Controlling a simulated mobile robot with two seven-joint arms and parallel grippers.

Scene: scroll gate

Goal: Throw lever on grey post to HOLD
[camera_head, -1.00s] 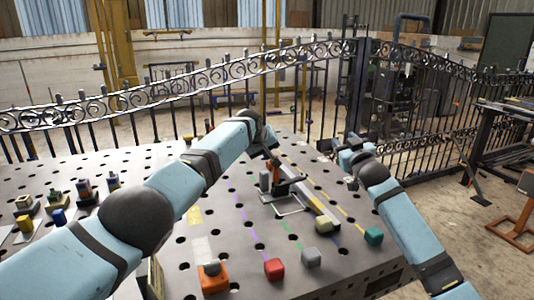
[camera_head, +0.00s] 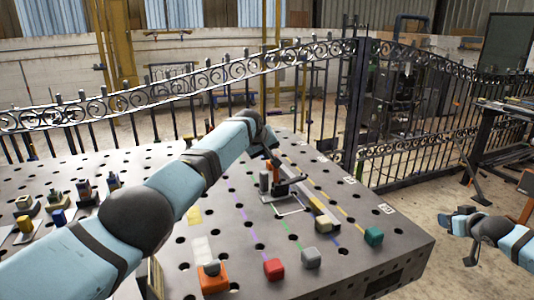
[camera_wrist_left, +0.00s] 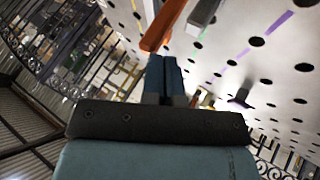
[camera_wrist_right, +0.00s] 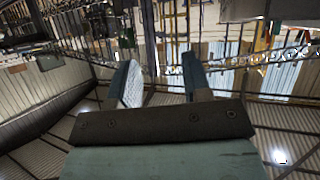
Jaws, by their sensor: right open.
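I cannot read any HOLD mark. My left gripper (camera_head: 273,159) is just above this fixture in the head view, partly hidden by its own wrist. In the left wrist view its fingers (camera_wrist_left: 167,62) lie together, with an orange bar (camera_wrist_left: 160,26) just beyond the tips; contact cannot be told. My right gripper (camera_head: 463,228) is open and empty, right of the table; its fingers stand apart in the right wrist view (camera_wrist_right: 160,82).
On the table (camera_head: 225,235) are a red block (camera_head: 274,269), a grey block (camera_head: 310,258), a green block (camera_head: 373,237) and an orange block with a grey knob (camera_head: 213,281). Several small fixtures stand left. An iron fence (camera_head: 200,85) runs behind the table.

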